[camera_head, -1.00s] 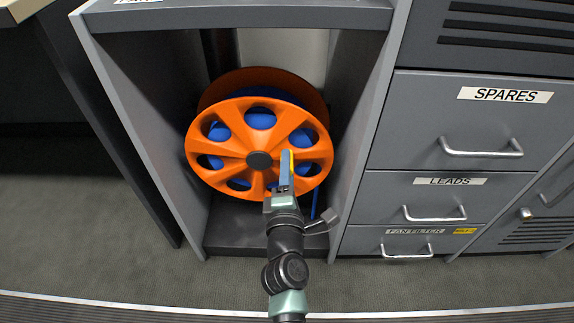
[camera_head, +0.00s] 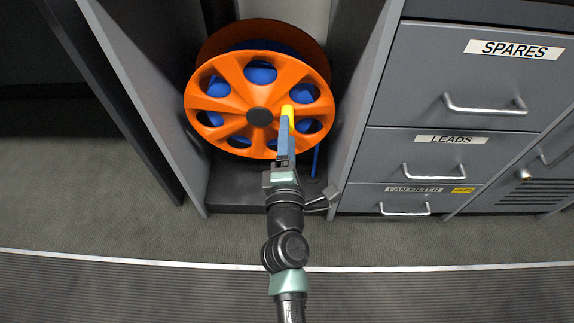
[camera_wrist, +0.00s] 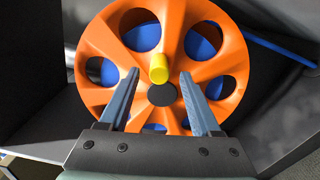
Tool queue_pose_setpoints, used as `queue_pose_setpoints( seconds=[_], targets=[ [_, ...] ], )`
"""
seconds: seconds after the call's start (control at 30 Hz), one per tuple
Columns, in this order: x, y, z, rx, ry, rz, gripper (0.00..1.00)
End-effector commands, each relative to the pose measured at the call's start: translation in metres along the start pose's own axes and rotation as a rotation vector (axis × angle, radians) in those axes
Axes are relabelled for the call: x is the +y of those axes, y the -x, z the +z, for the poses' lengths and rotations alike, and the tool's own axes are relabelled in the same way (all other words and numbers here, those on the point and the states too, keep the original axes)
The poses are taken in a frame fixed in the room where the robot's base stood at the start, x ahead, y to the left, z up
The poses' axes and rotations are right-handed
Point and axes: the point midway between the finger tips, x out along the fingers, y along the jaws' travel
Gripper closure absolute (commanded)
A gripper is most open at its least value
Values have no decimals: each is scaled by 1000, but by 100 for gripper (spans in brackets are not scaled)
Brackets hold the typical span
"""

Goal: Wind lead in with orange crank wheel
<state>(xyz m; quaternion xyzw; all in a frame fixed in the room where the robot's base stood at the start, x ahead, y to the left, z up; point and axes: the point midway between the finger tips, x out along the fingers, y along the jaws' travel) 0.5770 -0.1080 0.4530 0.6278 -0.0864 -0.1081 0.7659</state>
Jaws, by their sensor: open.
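The orange crank wheel (camera_head: 222,88) faces me inside an open grey bay, with round holes and a black hub (camera_head: 259,117). Blue lead (camera_head: 262,75) shows through its holes, wound on the reel behind. A yellow crank knob (camera_head: 288,111) stands out from the wheel, right of the hub in the head view. In the wrist view the yellow knob (camera_wrist: 159,69) lies between and just beyond the fingertips, above the hub. My gripper (camera_wrist: 157,78) is open, with one blue finger on each side of the knob's line. Whether a finger touches the knob cannot be told.
A blue lead end (camera_head: 316,162) hangs at the wheel's lower right. The bay's side walls (camera_head: 357,110) stand close on both sides. Drawers marked SPARES (camera_head: 480,75), LEADS (camera_head: 430,152) and FAN FILTER (camera_head: 405,200) with protruding handles are at right. The floor in front is clear.

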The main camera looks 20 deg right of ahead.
Motion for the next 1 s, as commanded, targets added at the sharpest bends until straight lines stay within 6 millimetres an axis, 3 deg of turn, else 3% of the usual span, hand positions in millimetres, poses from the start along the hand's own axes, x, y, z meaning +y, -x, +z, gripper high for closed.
queue_pose_setpoints(
  seconds=[0.2,0.43,0.6,0.9,1.0],
  targets=[
    [-2,44,1,-2,0,-4,36],
    [-2,77,1,-2,0,-4,36],
    [-1,88,0,-2,1,-2,36],
    [0,90,0,-1,0,-2,36],
    [0,90,1,-2,13,-1,50]
  ],
)
